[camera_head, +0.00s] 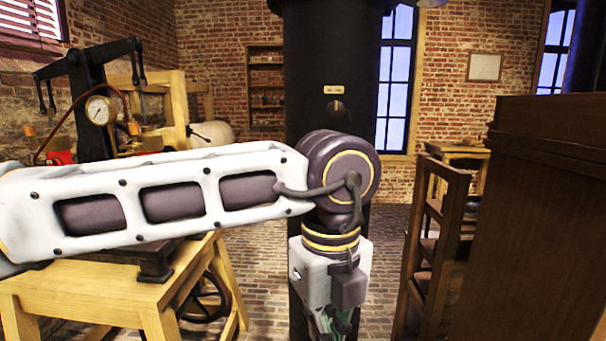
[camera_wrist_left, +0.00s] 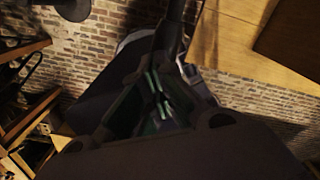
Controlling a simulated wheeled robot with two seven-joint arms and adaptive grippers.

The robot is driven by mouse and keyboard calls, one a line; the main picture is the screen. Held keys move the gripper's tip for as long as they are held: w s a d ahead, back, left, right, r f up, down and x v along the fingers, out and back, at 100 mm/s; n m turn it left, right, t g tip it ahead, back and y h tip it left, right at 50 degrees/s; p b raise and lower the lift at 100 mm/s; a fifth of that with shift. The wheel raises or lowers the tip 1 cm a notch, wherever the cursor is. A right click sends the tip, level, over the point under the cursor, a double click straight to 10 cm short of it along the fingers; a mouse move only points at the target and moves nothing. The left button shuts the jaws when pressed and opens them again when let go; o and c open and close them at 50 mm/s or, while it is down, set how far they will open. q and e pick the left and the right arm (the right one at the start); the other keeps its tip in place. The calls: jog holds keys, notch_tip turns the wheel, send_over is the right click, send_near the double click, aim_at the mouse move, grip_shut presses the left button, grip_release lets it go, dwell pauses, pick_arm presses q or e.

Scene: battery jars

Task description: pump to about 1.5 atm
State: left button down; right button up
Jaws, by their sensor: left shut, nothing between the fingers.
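A black hand pump with a crossbeam lever (camera_head: 90,57) stands on a wooden bench at the left in the head view. A round white-faced pressure gauge (camera_head: 99,110) is mounted at its front on a copper-coloured pipe; the needle reading is too small to tell. My left arm crosses in front and hides the pump's lower part. My left gripper (camera_head: 334,324) hangs pointing down, well to the right of the pump, partly cut off by the frame edge. In the left wrist view its fingers (camera_wrist_left: 160,98) are together and empty. My right gripper is not in view.
The wooden bench (camera_head: 90,288) fills the lower left, with a dark wheel (camera_head: 205,298) beneath. A black column (camera_head: 310,80) stands behind my wrist. A wooden chair (camera_head: 425,255) and a tall brown cabinet (camera_head: 540,220) stand at the right. Brick floor lies open between.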

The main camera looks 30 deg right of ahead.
pick_arm(q)
jog(key=shift+w+d+f+b, duration=0.1)
jog(key=shift+d+f+b, duration=0.25)
jog(key=shift+f, duration=0.35)
jog(key=shift+a+r+p, duration=0.2)
jog(key=shift+r+p, duration=0.1)
jog(key=shift+r, duration=0.5)
jog(key=shift+s+a+r+p, duration=0.3)
jog(key=shift+r+p, duration=0.1)
jog(key=shift+r, duration=0.15)
jog(key=shift+w+d+r+p, duration=0.15)
jog(key=shift+r+p, duration=0.15)
jog(key=shift+r, duration=0.25)
jog(key=shift+w+d+r+p, duration=0.1)
jog(key=shift+r+p, duration=0.15)
jog(key=shift+r, duration=0.3)
jog(key=shift+a+r, duration=0.15)
jog(key=shift+r, duration=0.3)
notch_tip(320, 180, up, 3)
jog(key=shift+p, duration=1.1)
notch_tip(320, 180, up, 5)
jog(key=p, duration=0.3)
jog(key=shift+r, duration=0.15)
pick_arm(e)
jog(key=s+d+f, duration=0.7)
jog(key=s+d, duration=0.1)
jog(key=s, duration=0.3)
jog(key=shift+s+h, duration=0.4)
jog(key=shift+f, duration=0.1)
